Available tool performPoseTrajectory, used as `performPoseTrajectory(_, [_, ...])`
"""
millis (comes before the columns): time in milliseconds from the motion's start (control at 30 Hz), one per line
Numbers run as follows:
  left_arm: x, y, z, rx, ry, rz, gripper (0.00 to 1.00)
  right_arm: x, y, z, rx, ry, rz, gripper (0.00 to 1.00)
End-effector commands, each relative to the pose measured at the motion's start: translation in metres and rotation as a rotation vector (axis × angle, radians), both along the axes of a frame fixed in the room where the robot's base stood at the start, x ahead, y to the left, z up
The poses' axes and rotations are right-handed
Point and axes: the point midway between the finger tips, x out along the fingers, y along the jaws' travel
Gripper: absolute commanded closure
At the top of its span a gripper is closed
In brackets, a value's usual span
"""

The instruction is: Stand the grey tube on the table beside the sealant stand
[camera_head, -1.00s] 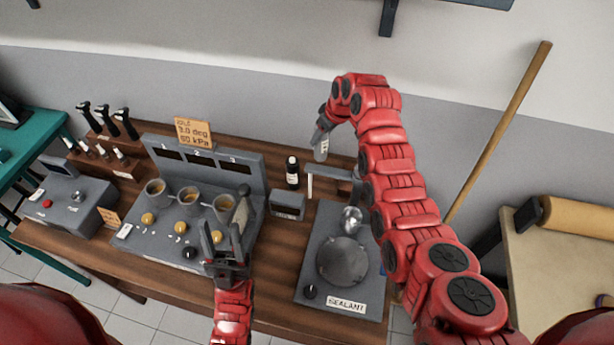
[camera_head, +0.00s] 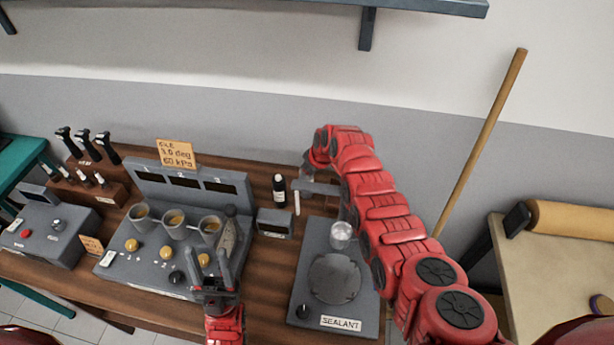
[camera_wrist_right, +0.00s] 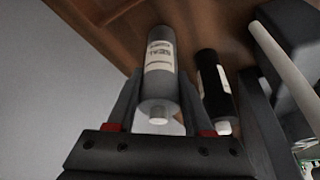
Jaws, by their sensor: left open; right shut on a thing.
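The grey tube (camera_wrist_right: 160,90) with a white label shows in the right wrist view, held between the fingers of my right gripper (camera_wrist_right: 158,108). Its far end points at the wooden table; I cannot tell whether it touches. In the head view my right gripper (camera_head: 308,172) is behind the sealant stand (camera_head: 308,272), near the back of the table, and mostly hides the tube. My left gripper (camera_head: 214,270) is open and empty in front of the three-cup panel.
A black bottle (camera_head: 279,189) stands left of the right gripper, close to the tube in the wrist view (camera_wrist_right: 213,85). A small grey box (camera_head: 274,223) and the cup panel (camera_head: 150,258) are further left. Bare wood (camera_head: 262,275) lies between panel and stand.

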Motion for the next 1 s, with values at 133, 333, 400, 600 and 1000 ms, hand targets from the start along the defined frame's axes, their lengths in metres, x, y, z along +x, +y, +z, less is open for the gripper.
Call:
performPoseTrajectory(133, [0.000,0.000,-0.006,0.000,0.000,0.000,0.50,0.000,0.000,-0.005,0.001,-0.001,0.000,1.00])
performPoseTrajectory(333, [0.000,0.000,-0.004,0.000,0.000,0.000,0.50,0.000,0.000,-0.003,0.000,0.000,0.000,0.19])
performPoseTrajectory(400, [0.000,0.000,-0.004,0.000,0.000,0.000,0.50,0.000,0.000,-0.003,0.000,0.000,0.000,0.19])
performPoseTrajectory(600, [0.000,0.000,-0.003,0.000,0.000,0.000,0.50,0.000,0.000,-0.002,0.001,0.001,0.000,0.19])
performPoseTrajectory(1000, [0.000,0.000,0.037,0.000,0.000,0.000,0.50,-0.011,-0.010,0.041,0.002,-0.001,0.000,0.19])
